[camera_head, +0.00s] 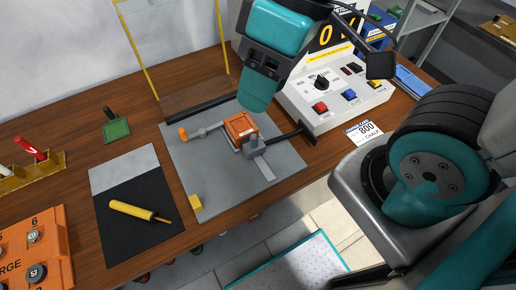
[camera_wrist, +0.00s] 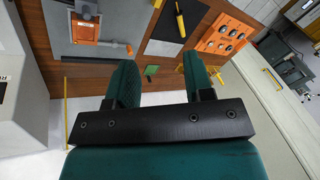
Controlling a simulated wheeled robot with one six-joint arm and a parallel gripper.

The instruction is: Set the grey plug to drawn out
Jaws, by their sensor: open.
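An orange block (camera_head: 241,127) with grey fittings sits on a grey plate (camera_head: 190,165); it also shows in the wrist view (camera_wrist: 86,29). A flat grey bar (camera_head: 262,166) projects from its front, and a jointed grey arm with an orange end (camera_head: 184,134) reaches left. I cannot tell for certain which grey part is the plug. My gripper (camera_wrist: 156,62) is open and empty, its teal fingers apart in the wrist view. In the head view it hangs over the rear of the block and hides part of that area.
A control box (camera_head: 330,95) with knobs and a display stands behind right. A black mat (camera_head: 125,235) with a yellow tool (camera_head: 135,211) lies left. A small yellow block (camera_head: 196,202) is on the plate's front left. A yellow-posted clear panel (camera_head: 222,35) stands behind.

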